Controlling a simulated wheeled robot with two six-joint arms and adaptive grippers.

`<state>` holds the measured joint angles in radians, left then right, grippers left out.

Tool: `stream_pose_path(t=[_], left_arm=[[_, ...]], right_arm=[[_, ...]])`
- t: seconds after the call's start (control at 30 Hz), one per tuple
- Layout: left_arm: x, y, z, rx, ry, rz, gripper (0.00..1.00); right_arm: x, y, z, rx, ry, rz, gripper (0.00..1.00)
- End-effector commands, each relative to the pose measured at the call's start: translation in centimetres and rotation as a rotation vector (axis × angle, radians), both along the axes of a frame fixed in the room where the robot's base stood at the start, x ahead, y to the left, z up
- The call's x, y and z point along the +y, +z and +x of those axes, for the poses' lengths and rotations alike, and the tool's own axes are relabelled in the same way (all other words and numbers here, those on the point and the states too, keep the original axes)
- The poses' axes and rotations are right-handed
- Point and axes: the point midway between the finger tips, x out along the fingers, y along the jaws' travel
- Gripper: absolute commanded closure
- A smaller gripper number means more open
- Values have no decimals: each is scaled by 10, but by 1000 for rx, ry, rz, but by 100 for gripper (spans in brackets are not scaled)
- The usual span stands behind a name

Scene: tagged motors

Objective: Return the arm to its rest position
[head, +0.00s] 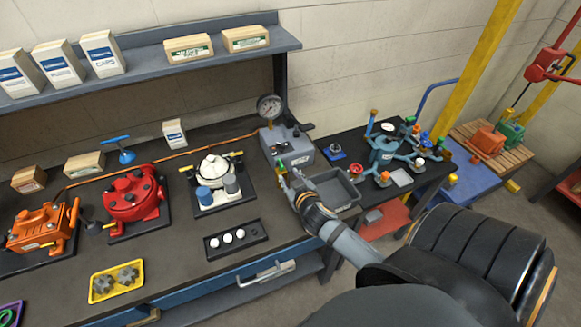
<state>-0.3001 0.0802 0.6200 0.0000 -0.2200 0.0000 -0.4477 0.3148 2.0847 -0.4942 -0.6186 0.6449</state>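My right arm (350,243) reaches in from the lower right over the dark workbench (180,262). Its gripper (289,180) is above the bench, between the grey gauge unit (290,147) and the grey tray (334,188). A small green and yellow piece (282,166) shows at the fingertips; I cannot tell whether it is held. The fingers are too small to tell open from shut. A red motor (134,200), an orange motor (38,228) and a white-topped unit with blue and grey cylinders (218,180) stand to the left. My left gripper is out of view.
A black strip with white round pieces (235,239) and a yellow tray with grey gears (116,281) lie on the front of the bench. A shelf (150,65) with boxes runs above. A blue valve assembly (384,150) stands at right. The bench front middle is fairly clear.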

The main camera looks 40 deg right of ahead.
Motion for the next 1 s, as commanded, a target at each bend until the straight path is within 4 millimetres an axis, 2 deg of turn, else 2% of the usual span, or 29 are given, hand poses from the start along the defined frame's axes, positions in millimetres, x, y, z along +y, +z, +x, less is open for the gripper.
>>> stream_pose_path(t=[0.37,0.47,0.57,0.73,1.0], left_arm=[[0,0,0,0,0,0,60],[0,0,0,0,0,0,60],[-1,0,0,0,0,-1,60],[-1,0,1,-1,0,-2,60],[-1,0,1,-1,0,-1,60]], right_arm=[[0,0,0,3,-2,1,65],[1,-4,-10,55,-28,11,65],[7,-13,-34,184,-67,32,65],[31,-29,-85,450,-56,79,65],[80,-31,-160,789,105,150,65]])
